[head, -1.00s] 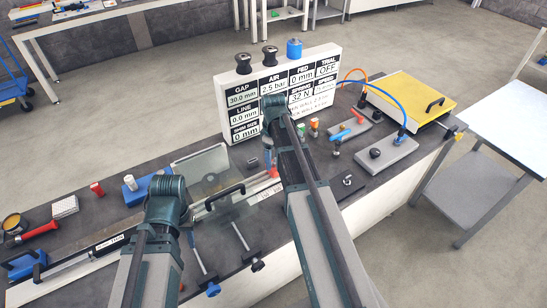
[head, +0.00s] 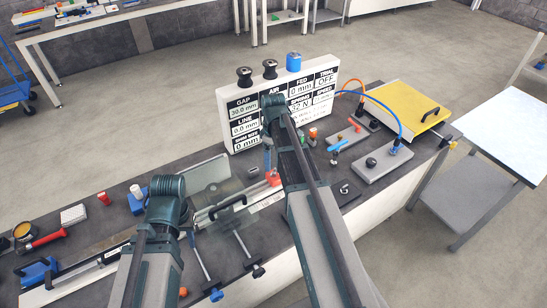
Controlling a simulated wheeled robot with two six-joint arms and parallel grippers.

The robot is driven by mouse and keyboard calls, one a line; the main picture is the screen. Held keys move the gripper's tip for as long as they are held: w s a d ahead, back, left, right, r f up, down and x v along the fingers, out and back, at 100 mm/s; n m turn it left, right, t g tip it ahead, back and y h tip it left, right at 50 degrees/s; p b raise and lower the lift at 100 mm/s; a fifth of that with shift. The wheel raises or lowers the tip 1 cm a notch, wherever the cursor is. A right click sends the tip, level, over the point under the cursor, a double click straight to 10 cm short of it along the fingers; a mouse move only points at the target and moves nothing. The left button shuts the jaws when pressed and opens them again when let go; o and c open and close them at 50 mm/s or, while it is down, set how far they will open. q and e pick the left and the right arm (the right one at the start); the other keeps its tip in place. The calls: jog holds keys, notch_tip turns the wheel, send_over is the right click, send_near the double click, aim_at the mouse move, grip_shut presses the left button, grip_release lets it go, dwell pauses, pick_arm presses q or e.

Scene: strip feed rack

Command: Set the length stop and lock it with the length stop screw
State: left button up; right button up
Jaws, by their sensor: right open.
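A small red block (head: 273,178) sits on the pale rail at the middle of the bench, partly behind my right arm. It may be the length stop, but I cannot be sure. I cannot tell which part is the length stop screw. My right gripper (head: 268,158) is open, mostly hidden by its arm, above and near the red block. My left gripper (head: 191,239) is mostly hidden by its own wrist, left of the rods.
A display board (head: 285,100) stands behind, reading gap 30.0 mm, fed 0 mm and trial off. A clear guard plate (head: 206,172) and black handle (head: 228,204) lie between the arms. A yellow-topped box (head: 408,101) and grey pedal block (head: 384,163) are at right.

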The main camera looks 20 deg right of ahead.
pick_arm(q)
notch_tip(320, 180, up, 8)
jog(key=p, duration=0.7)
pick_arm(e)
notch_tip(320, 180, up, 8)
jog(key=shift+r, duration=0.15)
pick_arm(q)
jog(key=shift+r, duration=0.1)
